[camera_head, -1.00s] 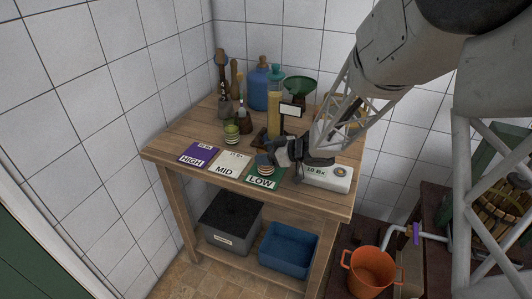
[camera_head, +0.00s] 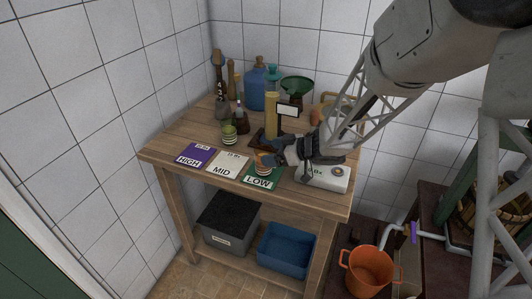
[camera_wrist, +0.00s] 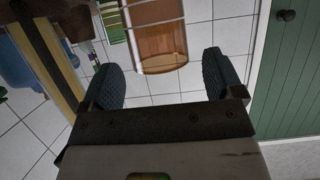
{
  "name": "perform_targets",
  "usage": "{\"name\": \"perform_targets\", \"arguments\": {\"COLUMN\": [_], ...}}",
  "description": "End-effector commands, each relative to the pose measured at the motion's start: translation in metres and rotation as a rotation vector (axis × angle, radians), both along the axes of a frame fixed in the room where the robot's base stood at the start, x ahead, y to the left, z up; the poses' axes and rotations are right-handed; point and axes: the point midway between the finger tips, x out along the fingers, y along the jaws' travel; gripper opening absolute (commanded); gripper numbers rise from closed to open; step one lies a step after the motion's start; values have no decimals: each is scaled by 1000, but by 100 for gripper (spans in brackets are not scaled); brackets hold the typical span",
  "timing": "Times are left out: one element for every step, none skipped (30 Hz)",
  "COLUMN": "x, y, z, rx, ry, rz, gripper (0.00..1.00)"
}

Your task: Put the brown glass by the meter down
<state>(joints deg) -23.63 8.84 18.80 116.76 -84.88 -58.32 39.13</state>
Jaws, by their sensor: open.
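The brown glass (camera_head: 263,163), with pale stripes, stands on the green LOW card (camera_head: 259,178) near the front of the table. In the wrist view the brown glass (camera_wrist: 161,45) shows between and just beyond my fingertips, with a gap on each side. My gripper (camera_head: 276,158) is open, low over the table, just right of the glass; both dark fingers (camera_wrist: 158,70) show apart in the wrist view. The white meter (camera_head: 322,178) with a round dial lies right of the LOW card, partly under my gripper.
A white MID card (camera_head: 224,169) and a purple HIGH card (camera_head: 194,156) lie to the left. A green striped glass (camera_head: 229,134) stands behind them. Bottles, a blue jug (camera_head: 257,88) and a green funnel (camera_head: 296,86) crowd the back.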

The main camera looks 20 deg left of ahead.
Motion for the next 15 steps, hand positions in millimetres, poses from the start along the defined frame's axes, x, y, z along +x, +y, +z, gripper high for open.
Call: {"name": "perform_targets", "arguments": {"x": [1,1,1,1,1,1,1,1,1,1,1,1,1,1,1], "y": [-8,-13,-18,-22,-27,-33,-37,-41,-46,-50,-53,-57,-60,-63,-66], "z": [4,6,8,10,12,14,16,17,19,21,22,24,25,26,27], "rx": [1,1,1,1,1,1,1,0,0,0,0,0,0,0,1], "ry": [-2,-2,-2,-1,-1,-1,0,-1,-1,-2,-2,-1,-1,-1,0], "rz": [-4,-4,-4,-3,-3,-4,-3,-3,-3,-4,-4,-3,-2,-2,-2], "gripper": [86,86,86,86,86,86,86,86,86,86,86,86,86,86,86]}}
